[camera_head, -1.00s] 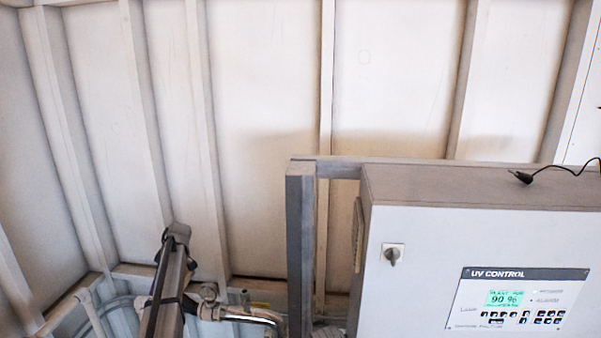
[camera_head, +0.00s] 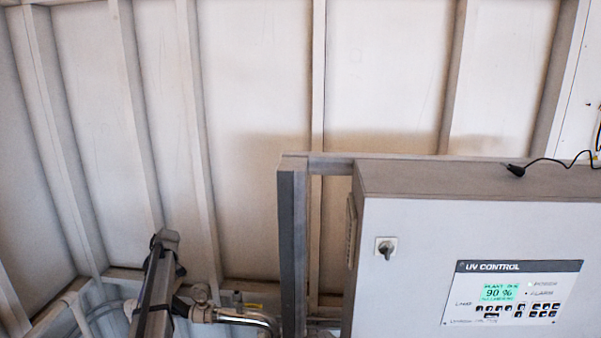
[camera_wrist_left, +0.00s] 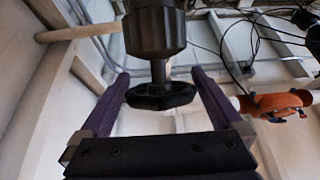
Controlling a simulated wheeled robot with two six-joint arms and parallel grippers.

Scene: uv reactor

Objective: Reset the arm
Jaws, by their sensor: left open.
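My left gripper (camera_wrist_left: 160,76) shows in the left wrist view with its two purple fingers spread wide apart. A black knob-like part with a thick round body and a thin stem (camera_wrist_left: 158,45) comes down from the top of that view, in line with the gap between the fingers. Neither finger visibly touches it, and I cannot tell whether it is mine. In the head view a dark, slanted bar (camera_head: 160,275) rises at the lower left; I cannot tell whether it is my arm. No gripper fingers show in the head view, and my right gripper is not seen.
A grey UV control cabinet (camera_head: 415,235) fills the right, beside a grey post (camera_head: 291,245). A metal pipe with a gauge (camera_head: 232,315) runs at the bottom. A ribbed pale wall (camera_head: 255,120) stands behind. The wrist view shows an orange fitting (camera_wrist_left: 275,103) and loose black cables (camera_wrist_left: 235,62).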

